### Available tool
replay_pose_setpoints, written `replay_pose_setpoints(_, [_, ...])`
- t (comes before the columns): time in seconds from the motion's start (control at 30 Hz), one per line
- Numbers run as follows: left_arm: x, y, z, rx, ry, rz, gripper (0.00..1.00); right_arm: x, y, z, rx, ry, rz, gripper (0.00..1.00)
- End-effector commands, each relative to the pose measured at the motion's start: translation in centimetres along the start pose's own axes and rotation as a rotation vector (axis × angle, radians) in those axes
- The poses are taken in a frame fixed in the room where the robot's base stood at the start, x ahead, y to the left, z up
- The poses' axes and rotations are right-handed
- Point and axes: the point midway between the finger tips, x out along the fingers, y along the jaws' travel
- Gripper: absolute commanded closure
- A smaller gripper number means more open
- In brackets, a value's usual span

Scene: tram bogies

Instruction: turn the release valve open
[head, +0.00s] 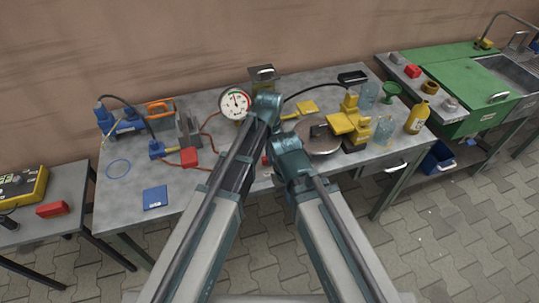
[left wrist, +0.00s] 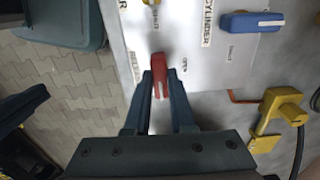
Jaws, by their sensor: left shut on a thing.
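The release valve's red handle (left wrist: 159,63) stands on a pale labelled panel (left wrist: 205,75) in the left wrist view. My left gripper (left wrist: 160,78) has one finger on each side of the handle and is shut on it. The word OPEN is printed on the panel to the right of the handle; another label beside it is partly hidden. In the head view my arms cover most of the panel and the left gripper's fingertips.
A blue handle (left wrist: 252,21) and a yellow part (left wrist: 282,108) lie right of the red handle. The front left is fairly clear.

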Motion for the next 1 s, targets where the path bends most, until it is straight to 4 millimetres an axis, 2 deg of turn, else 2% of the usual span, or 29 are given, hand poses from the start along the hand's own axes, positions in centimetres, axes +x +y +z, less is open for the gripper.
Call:
replay_pose_setpoints(0.37, [0.01,0.00,0.00,-0.097,0.000,0.000,1.00,0.01,0.00,0.00,0.000,0.000,0.000,1.00])
replay_pose_setpoints(1.0, [0.01,0.00,0.00,-0.676,0.000,0.000,1.00,0.01,0.00,0.00,0.000,0.000,0.000,1.00])
